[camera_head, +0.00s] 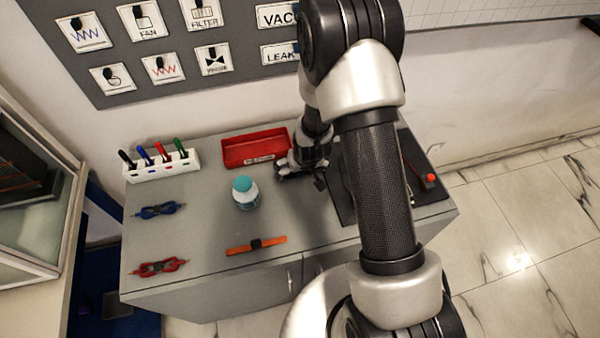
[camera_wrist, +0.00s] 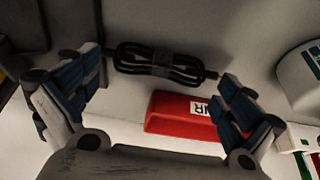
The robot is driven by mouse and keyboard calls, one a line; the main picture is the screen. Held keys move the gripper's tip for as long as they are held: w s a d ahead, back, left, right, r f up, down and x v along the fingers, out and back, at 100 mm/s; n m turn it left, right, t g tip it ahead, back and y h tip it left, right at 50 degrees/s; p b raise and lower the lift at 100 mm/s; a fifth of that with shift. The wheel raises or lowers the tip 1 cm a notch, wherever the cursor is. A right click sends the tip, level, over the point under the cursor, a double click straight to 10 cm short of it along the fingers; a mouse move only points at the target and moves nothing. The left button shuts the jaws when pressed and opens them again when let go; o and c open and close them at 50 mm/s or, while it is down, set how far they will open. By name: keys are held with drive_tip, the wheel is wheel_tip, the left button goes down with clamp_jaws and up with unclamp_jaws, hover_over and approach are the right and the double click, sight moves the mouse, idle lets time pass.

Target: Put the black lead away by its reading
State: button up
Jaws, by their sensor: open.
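The black lead (camera_wrist: 160,62) is a coiled bundle with a dark band around its middle. In the wrist view it lies on the grey bench top, just beyond and between the parted fingers of my gripper (camera_wrist: 160,84). The fingers look apart from it, one near each end. In the head view my gripper (camera_head: 302,176) is low over the bench, right of the red tray (camera_head: 252,152); the black lead cannot be made out there. The red tray also shows in the wrist view (camera_wrist: 172,118), with a partly visible white label. My arm hides the middle of the black mat (camera_head: 345,208).
A teal-capped bottle (camera_head: 244,194) stands left of my gripper. A blue lead (camera_head: 158,211), a red lead (camera_head: 160,268) and an orange strap (camera_head: 257,246) lie on the bench. A white marker rack (camera_head: 160,167) stands back left. Labelled signs hang on the wall board (camera_head: 185,90).

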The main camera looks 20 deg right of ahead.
drive_tip(key=shift+x, duration=1.05)
drive_tip(key=shift+s, duration=0.15)
drive_tip(key=c, duration=0.7)
drive_tip(key=shift+c, duration=0.8)
